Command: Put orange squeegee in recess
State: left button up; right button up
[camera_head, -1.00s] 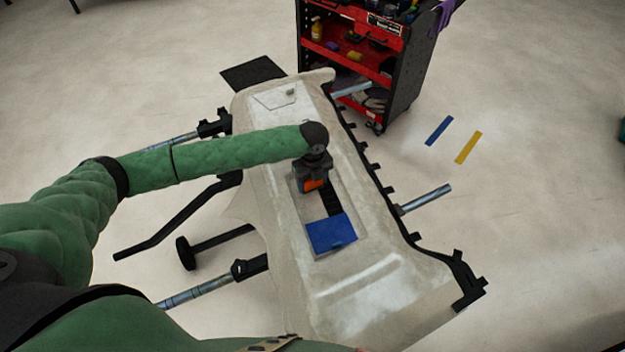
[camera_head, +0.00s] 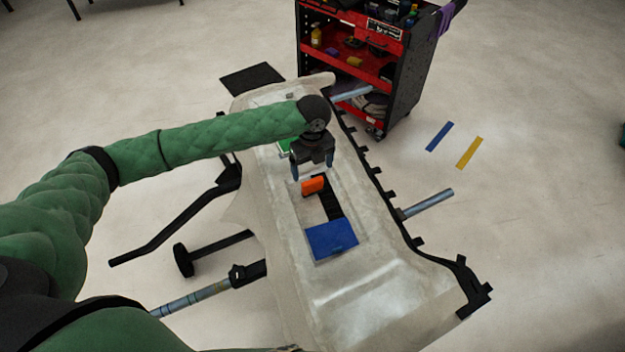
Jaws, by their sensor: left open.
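The orange squeegee (camera_head: 314,186) lies in the upper part of the long rectangular recess (camera_head: 352,222) in the pale bumper-like panel. My left gripper (camera_head: 312,176) is open just above and behind it, its two fingers apart and pointing down. The squeegee shows below the fingers and looks free of them. A blue squeegee (camera_head: 332,238) lies at the near end of the same recess. My right gripper is not in view.
The panel (camera_head: 370,290) rests on a stand with metal bars. A green piece (camera_head: 285,146) shows partly behind my left wrist. A red and black tool cart (camera_head: 365,60) stands behind. Blue (camera_head: 440,136) and yellow (camera_head: 469,153) strips lie on the floor at right.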

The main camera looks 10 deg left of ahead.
aim_at(313, 180)
pick_arm(q)
jog(key=shift+r+b, duration=0.3)
jog(key=shift+r, duration=1.55)
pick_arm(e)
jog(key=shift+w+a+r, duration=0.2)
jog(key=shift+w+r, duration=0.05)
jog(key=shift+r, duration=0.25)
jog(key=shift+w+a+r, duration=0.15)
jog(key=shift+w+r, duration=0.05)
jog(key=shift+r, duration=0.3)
